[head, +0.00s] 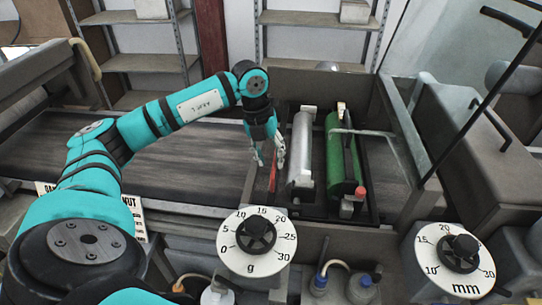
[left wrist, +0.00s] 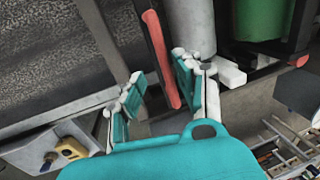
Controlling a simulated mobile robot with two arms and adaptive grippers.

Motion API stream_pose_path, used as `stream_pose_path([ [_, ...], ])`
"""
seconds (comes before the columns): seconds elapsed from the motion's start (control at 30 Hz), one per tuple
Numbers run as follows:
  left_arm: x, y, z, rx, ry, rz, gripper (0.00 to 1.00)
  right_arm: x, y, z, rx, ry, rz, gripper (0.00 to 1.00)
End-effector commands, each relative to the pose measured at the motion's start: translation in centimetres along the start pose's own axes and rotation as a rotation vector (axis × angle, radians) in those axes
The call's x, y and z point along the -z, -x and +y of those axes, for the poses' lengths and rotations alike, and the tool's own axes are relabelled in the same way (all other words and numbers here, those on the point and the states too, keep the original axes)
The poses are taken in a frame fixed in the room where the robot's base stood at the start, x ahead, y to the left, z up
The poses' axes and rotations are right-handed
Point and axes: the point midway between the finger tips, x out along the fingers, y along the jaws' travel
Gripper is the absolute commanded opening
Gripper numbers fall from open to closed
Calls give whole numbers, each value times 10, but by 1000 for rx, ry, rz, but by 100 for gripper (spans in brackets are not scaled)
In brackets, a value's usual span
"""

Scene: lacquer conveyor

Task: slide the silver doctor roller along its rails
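The silver doctor roller (head: 302,145) lies lengthwise in the roller frame, left of the green roller (head: 338,158). In the left wrist view the silver roller (left wrist: 189,24) is at top centre, partly cut off by the frame edge. My left gripper (head: 269,164) points down just left of the silver roller, with its fingers apart. In the left wrist view the open fingers (left wrist: 158,72) stand either side of the lower part of a red bar (left wrist: 160,58); I cannot tell whether they touch it. My right gripper is not in view.
A dark conveyor belt (head: 170,152) spans the left. Two dials, marked g (head: 256,243) and mm (head: 455,260), stand in front. A red knob (head: 360,191) sits at the green roller's near end. Frame walls enclose the rollers.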

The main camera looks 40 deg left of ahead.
Motion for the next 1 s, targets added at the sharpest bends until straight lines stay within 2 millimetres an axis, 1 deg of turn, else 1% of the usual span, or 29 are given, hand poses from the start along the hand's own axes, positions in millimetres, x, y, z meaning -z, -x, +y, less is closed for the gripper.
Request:
stream_pose_path([
  [0.17,0,1,-1,3,-1,0,34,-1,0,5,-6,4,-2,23],
  [0.27,0,10,-1,4,-1,-1,34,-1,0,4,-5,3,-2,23],
  [0.37,0,26,-1,4,0,-3,34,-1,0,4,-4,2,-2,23],
  [0.6,0,78,0,5,0,-4,34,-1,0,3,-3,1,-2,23],
  [0.7,0,96,1,4,0,-3,34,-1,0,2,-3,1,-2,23],
  [0.83,0,112,1,4,1,-1,34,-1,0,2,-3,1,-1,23],
  [1.0,0,120,2,3,1,0,34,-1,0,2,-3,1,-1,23],
])
